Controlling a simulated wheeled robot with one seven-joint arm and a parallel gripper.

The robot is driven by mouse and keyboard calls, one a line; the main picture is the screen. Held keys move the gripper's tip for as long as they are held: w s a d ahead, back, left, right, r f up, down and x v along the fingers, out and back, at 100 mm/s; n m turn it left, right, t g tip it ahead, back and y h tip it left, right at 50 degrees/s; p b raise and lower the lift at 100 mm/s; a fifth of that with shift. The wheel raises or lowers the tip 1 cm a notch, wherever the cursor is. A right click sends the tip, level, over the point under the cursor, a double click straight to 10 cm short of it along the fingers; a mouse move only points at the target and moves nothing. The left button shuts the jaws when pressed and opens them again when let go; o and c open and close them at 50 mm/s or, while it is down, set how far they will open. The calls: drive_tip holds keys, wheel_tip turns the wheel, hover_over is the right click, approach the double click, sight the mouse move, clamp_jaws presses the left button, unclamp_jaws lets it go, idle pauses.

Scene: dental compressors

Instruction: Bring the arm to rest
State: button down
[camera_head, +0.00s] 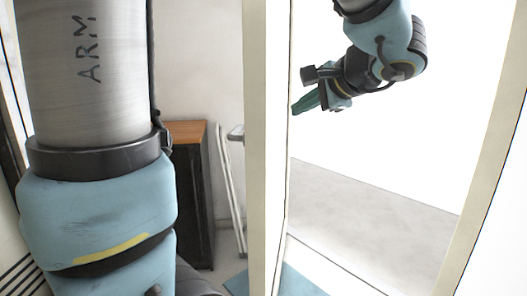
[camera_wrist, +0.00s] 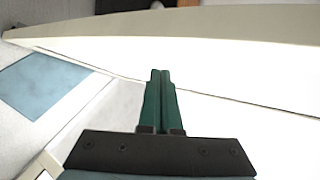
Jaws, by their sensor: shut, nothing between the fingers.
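My gripper (camera_head: 296,108) shows in the upper right of the head view, in front of the bright white opening, at the end of my blue and black arm. Its green fingers point to the left and slightly down, close to a cream upright post. In the wrist view my gripper (camera_wrist: 160,73) has its two green fingers together, with nothing between them. The large grey and blue arm section marked ARM at the left of the head view is mine and hides much of that side.
A cream door frame post (camera_head: 268,150) stands mid-picture. Behind it at left are a dark cabinet (camera_head: 192,200) with a wooden top and a white folded frame (camera_head: 229,185). A blue mat (camera_wrist: 50,85) lies on the floor. A pale beam (camera_wrist: 230,22) crosses beyond the fingertips.

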sight(264, 158)
drive_tip(key=s+a+f+n+g+h+p, duration=0.1)
drive_tip(key=s+a+f+n+g+h, duration=0.1)
drive_tip(key=a+f+n, duration=0.4)
drive_tip(key=s+a+f+n+g+h, duration=0.3)
drive_tip(key=a+f+n+g, duration=0.3)
drive_tip(key=f, duration=1)
drive_tip(key=shift+s+a+f+n+g+h+p, duration=0.25)
drive_tip(key=shift+a+f+n+g+h+p, duration=0.25)
drive_tip(key=shift+a, duration=1.2)
drive_tip(key=shift+r, duration=0.15)
drive_tip(key=shift+s, duration=0.15)
